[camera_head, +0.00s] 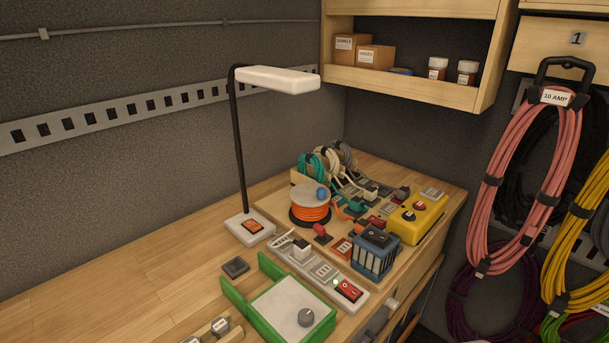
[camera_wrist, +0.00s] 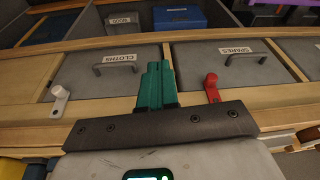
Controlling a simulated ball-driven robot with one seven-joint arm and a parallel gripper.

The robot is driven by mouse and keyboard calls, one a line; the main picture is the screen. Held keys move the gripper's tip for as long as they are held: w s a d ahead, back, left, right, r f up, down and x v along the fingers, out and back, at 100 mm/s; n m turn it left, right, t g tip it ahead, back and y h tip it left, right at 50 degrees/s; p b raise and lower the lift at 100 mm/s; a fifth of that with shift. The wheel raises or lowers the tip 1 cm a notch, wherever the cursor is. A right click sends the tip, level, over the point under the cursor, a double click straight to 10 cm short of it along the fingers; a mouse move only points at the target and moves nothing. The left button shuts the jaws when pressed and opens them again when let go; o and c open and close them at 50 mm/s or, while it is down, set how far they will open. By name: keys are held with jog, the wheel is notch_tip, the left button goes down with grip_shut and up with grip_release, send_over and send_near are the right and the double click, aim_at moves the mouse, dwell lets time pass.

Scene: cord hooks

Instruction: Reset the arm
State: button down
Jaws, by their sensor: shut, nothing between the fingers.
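My gripper (camera_wrist: 157,72) shows in the wrist view, its teal fingers pressed together with nothing held. It points toward a wooden front with two grey panels, the CLOTHS panel (camera_wrist: 90,82) on the left and the SPARES panel (camera_wrist: 217,80) on the right. The fingers overlap the wooden strip between the panels in the picture; I cannot tell how far off they are. My arm does not show in the head view.
A white latch (camera_wrist: 60,100) and a red latch (camera_wrist: 211,87) stand out beside the panels. The workbench (camera_head: 110,283) holds a lamp (camera_head: 277,78), an orange cord reel (camera_head: 310,211), a green-sided tray (camera_head: 264,307) and a power strip (camera_head: 322,271). Coiled cords (camera_head: 525,180) hang at right.

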jog(key=s+d+f+m+h, duration=0.1)
jog(key=s+d+m, duration=0.1)
jog(key=s, duration=0.4)
jog(key=s+d+f+m+h, duration=0.1)
jog(key=s+d+m, duration=0.2)
jog(key=s+m, duration=0.2)
jog(key=s+d+f+m+b, duration=0.1)
jog(key=s+d+m, duration=0.2)
jog(key=s, duration=0.6)
jog(key=shift+s+d+f+m+g+h, duration=0.2)
jog(key=shift+s+f+m+g+h, duration=0.15)
jog(key=shift+m, duration=0.25)
jog(key=shift+w, duration=0.1)
